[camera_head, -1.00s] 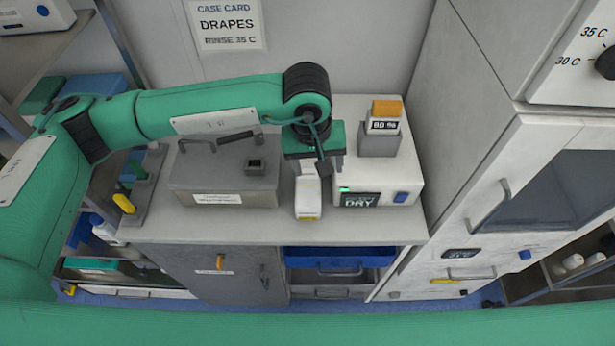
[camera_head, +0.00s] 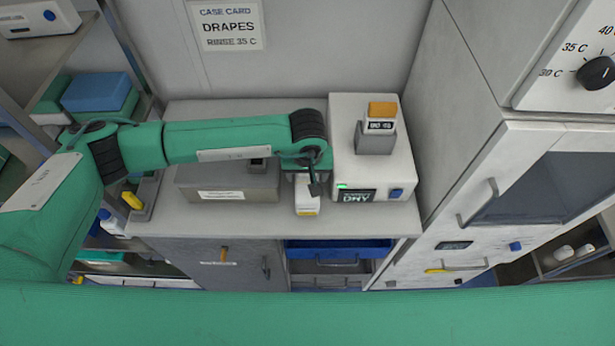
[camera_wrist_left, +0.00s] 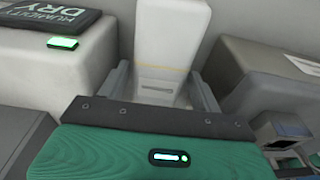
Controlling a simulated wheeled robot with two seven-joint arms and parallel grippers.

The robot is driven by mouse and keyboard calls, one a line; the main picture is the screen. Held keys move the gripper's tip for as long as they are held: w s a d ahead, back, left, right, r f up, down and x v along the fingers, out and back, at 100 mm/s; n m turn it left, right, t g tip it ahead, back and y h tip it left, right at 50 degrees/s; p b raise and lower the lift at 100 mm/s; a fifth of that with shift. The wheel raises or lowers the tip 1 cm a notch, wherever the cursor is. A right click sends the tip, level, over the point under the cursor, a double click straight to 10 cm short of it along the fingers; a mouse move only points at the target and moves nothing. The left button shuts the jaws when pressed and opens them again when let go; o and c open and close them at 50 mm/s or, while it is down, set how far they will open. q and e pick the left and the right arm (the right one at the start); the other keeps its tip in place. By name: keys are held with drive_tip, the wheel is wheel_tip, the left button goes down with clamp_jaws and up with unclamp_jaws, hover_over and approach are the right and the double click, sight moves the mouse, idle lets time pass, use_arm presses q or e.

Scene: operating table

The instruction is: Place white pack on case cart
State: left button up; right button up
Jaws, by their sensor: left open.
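The white pack (camera_head: 307,196), an upright white block with a yellow stripe low on its front, stands on the counter between a grey case and a white dryer-like box. My left gripper (camera_head: 308,178) is over it, and the wrist hides its upper part in the head view. In the left wrist view the white pack (camera_wrist_left: 170,35) rises between and beyond the two open fingers (camera_wrist_left: 163,88). I cannot tell whether they touch it. I cannot identify the case cart in these frames. My right gripper is not in view.
The grey case (camera_head: 228,183) is close on the pack's left, and the white box (camera_head: 372,160) with a "DRY" display is close on its right. A blue drawer (camera_head: 340,250) shows below the counter (camera_head: 250,222). Tall white cabinets stand at right and loaded shelves at left.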

sight(307, 179)
use_arm(q)
drive_tip(key=shift+w+f+p, duration=0.2)
drive_tip(key=shift+f+p, duration=0.35)
drive_tip(key=shift+f, duration=1.05)
drive_tip(key=shift+r, duration=0.1)
drive_tip(key=c, duration=1)
